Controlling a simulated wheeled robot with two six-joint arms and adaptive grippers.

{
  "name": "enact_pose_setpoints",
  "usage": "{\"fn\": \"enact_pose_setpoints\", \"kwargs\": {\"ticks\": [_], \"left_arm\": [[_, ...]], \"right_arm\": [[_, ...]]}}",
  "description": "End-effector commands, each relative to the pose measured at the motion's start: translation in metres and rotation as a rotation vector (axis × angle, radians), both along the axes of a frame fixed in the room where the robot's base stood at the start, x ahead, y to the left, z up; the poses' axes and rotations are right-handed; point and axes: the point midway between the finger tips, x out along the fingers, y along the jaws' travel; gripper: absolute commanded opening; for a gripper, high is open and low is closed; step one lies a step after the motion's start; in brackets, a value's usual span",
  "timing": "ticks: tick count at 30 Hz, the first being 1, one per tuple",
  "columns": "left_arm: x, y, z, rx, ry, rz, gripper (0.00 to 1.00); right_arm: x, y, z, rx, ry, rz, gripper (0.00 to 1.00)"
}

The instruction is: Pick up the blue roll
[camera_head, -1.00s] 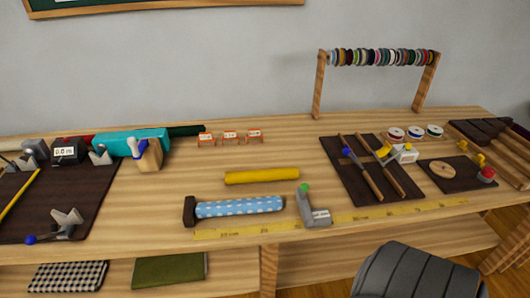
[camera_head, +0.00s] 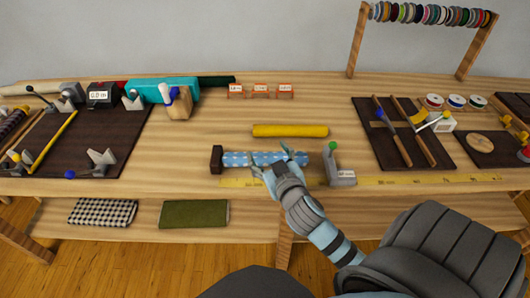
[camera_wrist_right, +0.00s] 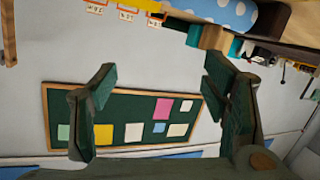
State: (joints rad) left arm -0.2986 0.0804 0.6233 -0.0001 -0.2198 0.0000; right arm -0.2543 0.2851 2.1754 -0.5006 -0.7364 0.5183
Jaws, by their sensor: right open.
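The blue roll with white dots (camera_head: 237,158) lies on the wooden table between a dark block at its left end and a grey stop with a green knob (camera_head: 339,168) at its right. My right gripper (camera_head: 272,163) is open at the front of the roll and hides part of its middle. In the right wrist view the two fingers (camera_wrist_right: 160,85) are apart with nothing between them. The blue roll (camera_wrist_right: 228,12) shows there at the top edge. My left gripper is not in view.
A yellow roll (camera_head: 290,131) lies just behind the blue one. A yellow measuring strip (camera_head: 400,181) runs along the table's front. A dark tool mat (camera_head: 432,152) lies to the right. A lower shelf holds folded checked cloth (camera_head: 103,212) and green cloth (camera_head: 194,213).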

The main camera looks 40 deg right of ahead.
Motion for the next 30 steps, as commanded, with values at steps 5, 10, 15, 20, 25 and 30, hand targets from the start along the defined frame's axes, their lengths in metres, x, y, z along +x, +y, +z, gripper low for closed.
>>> {"fn": "enact_pose_setpoints", "kwargs": {"ticks": [5,10,15,20,25,30], "left_arm": [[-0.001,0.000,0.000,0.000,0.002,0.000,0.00],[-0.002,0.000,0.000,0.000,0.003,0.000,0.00],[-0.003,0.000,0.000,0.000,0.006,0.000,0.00],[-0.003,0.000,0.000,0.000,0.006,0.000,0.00],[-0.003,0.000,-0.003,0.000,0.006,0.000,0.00],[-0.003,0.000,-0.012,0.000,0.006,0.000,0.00]], "right_arm": [[0.063,0.024,0.108,-0.159,-0.419,0.240,0.69],[0.096,0.093,0.165,-0.364,-0.584,0.751,0.69],[0.110,0.070,0.092,-0.456,0.077,1.255,0.69],[0.062,-0.047,0.054,-0.225,0.799,1.116,0.69],[0.034,-0.081,0.042,-0.091,1.025,0.991,0.69],[0.044,-0.065,-0.002,-0.089,1.029,0.993,0.69]]}}
